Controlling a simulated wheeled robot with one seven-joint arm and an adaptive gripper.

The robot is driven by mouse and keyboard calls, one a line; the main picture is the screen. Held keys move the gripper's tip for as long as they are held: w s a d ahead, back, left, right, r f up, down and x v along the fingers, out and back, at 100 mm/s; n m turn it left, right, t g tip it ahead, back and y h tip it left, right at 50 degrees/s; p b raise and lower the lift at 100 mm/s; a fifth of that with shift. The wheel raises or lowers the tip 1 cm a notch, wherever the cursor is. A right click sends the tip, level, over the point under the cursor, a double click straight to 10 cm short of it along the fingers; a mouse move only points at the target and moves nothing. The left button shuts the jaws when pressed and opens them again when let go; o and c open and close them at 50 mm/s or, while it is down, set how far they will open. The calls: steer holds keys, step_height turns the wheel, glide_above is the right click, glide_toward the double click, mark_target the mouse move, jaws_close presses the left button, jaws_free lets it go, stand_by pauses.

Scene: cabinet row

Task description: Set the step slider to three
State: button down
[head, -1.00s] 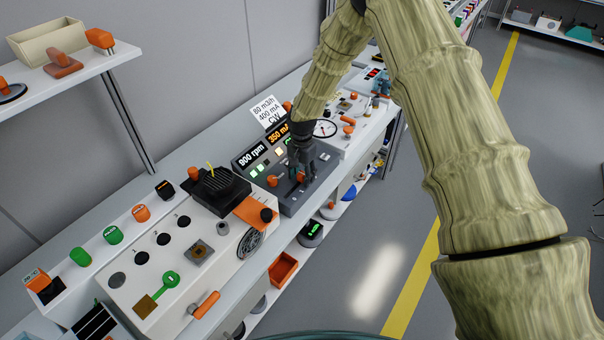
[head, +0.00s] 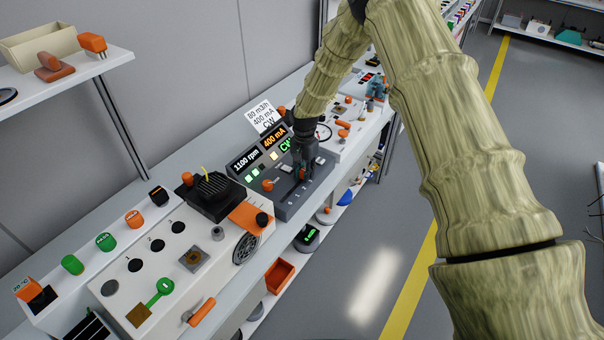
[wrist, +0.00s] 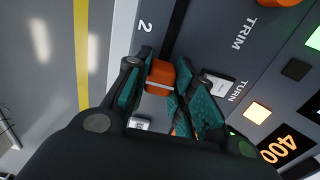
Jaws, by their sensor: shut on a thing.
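The step slider's orange knob (wrist: 160,72) sits between my gripper's fingers in the wrist view, with its dark slot (wrist: 176,25) running away toward the top. A white "2" is printed beside the slot, a little above the knob. My gripper (wrist: 158,88) is shut on the knob. In the head view my gripper (head: 303,168) stands over the right part of the grey console (head: 310,190), and the orange knob (head: 302,176) shows only partly below it. The number at the knob itself is hidden by the fingers.
The console's displays (head: 248,160) read 1100 rpm, 400 mA and a green CW. A white card (head: 263,114) behind shows 400 mA and CW. A TRIM orange knob (head: 267,184) and a TURN switch (wrist: 217,86) are close by. Other panels stand on both sides.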

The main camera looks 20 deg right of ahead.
steer(key=c, duration=1.2)
jaws_free()
steer(key=shift+w+d, duration=0.15)
steer(key=shift+d, duration=0.05)
steer(key=shift+a, duration=0.1)
step_height(320, 180, up, 12)
